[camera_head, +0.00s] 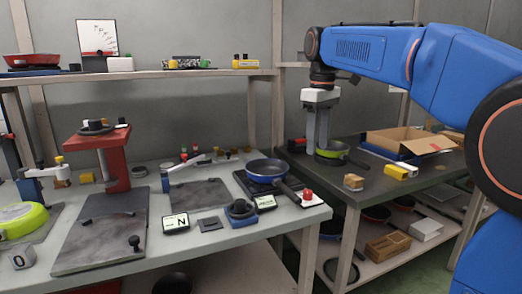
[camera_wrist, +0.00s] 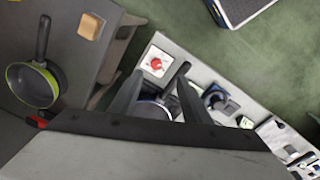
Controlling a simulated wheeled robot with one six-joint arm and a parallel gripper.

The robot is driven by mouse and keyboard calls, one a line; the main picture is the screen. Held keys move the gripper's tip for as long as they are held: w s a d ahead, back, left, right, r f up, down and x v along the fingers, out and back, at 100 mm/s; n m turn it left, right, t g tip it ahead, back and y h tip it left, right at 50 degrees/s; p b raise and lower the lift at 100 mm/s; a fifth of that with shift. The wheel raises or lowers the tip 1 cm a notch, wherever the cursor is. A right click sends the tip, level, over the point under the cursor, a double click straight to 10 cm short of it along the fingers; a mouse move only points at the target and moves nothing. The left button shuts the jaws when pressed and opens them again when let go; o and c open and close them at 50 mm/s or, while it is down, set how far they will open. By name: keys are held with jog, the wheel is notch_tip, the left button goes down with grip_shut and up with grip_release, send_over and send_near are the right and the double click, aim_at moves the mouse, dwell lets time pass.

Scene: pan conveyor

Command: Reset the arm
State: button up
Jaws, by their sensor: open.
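My gripper (camera_head: 316,148) hangs from my blue arm with its two grey fingers pointing down, near the left edge of the dark table. In the wrist view my gripper (camera_wrist: 158,90) shows both fingers spread apart, with nothing held between them. A small green pan (camera_head: 335,152) sits on the dark table just behind the fingers in the head view; it also shows at the left of the wrist view (camera_wrist: 32,86), off to the side of the fingers. A blue pan (camera_head: 267,168) stands on the light workbench, and is partly hidden behind the fingers in the wrist view.
The dark table (camera_head: 395,185) holds an open cardboard box (camera_head: 400,140), a yellow box (camera_head: 400,172) and a wooden block (camera_head: 353,182). A gap separates the two surfaces.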

jog(key=s+d+f+m+t, duration=0.2)
jog(key=s+d+f+m, duration=0.1)
jog(key=s+f, duration=1)
jog(key=s+d+f+m+t, duration=0.2)
jog(key=s+f+m, duration=0.3)
jog(key=s+f, duration=0.9)
jog(key=s+d, duration=0.1)
jog(key=s, duration=0.2)
jog(key=shift+s+d, duration=0.25)
jog(key=shift+s, duration=0.1)
